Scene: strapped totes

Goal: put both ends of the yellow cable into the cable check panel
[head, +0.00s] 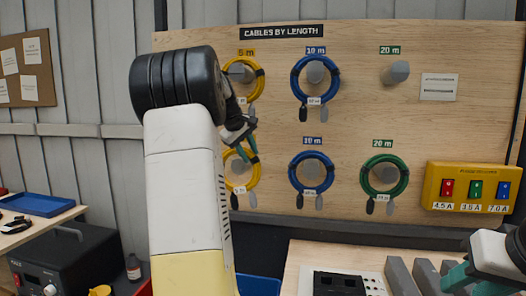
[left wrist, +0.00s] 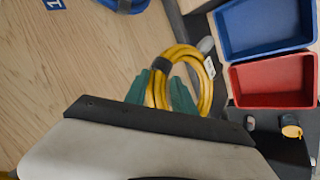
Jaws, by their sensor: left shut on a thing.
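Two coiled yellow cables hang in the 5 m column of the board in the head view, an upper one (head: 259,82) and a lower one (head: 252,182). My left gripper (head: 250,152) is at the top of the lower coil, partly behind my arm. In the left wrist view my left gripper (left wrist: 160,92) is shut on the yellow cable (left wrist: 206,92), beside its black strap. My right gripper (head: 462,280) is at the lower right, cut by the frame; its jaw opening is unclear. A pale panel with a black unit (head: 340,284) is at the bottom; I cannot tell whether it is the cable check panel.
Blue coils (head: 296,82) and a green coil (head: 365,172) hang nearby on pegs. A yellow switch box (head: 433,187) is at the right. Grey blocks (head: 400,276) stand near the pale panel. Blue (left wrist: 222,35) and red (left wrist: 238,82) bins show in the wrist view.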

